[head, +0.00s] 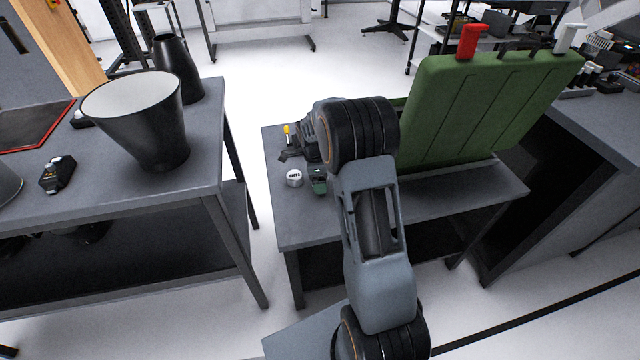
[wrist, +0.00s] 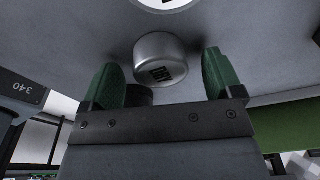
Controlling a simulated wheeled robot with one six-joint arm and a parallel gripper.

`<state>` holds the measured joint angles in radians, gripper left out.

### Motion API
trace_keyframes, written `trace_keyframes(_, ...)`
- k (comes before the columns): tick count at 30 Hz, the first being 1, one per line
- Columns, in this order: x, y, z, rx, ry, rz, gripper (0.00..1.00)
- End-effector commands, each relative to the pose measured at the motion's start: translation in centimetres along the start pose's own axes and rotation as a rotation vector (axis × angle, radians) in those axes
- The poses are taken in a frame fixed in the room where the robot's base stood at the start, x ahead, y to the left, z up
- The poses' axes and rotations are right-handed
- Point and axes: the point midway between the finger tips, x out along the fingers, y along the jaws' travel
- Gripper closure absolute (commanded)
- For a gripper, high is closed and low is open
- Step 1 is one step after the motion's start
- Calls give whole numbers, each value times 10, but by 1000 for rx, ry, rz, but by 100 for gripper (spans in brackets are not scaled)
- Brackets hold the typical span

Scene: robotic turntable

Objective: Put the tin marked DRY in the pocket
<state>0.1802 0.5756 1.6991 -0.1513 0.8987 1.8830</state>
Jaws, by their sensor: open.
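The grey round tin marked DRY (wrist: 162,60) stands out in the wrist view, its lettering turned nearly upside down. My gripper (wrist: 160,66) is open, with one green fingertip on each side of the tin and visible room between. In the head view my gripper (head: 319,180) is low over the small grey table, partly hidden by my arm. A light round tin (head: 294,178) is just left of it; its lettering is too small to read. A green panel with seams (head: 470,110) stands on the table's right; I cannot make out a pocket opening.
A second pale round thing (wrist: 165,3) is cut off at the wrist view's top edge. A yellow-topped item (head: 287,132) stands at the small table's back. Red (head: 468,42) and white (head: 568,38) clips top the panel. A left bench holds a large bucket (head: 140,120).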

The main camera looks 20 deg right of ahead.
Motion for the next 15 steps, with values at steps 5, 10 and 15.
trace_keyframes(5,10,0,0,0,0,-1,15)
trace_keyframes(10,10,0,0,0,0,0,19)
trace_keyframes(15,9,0,0,0,0,0,35)
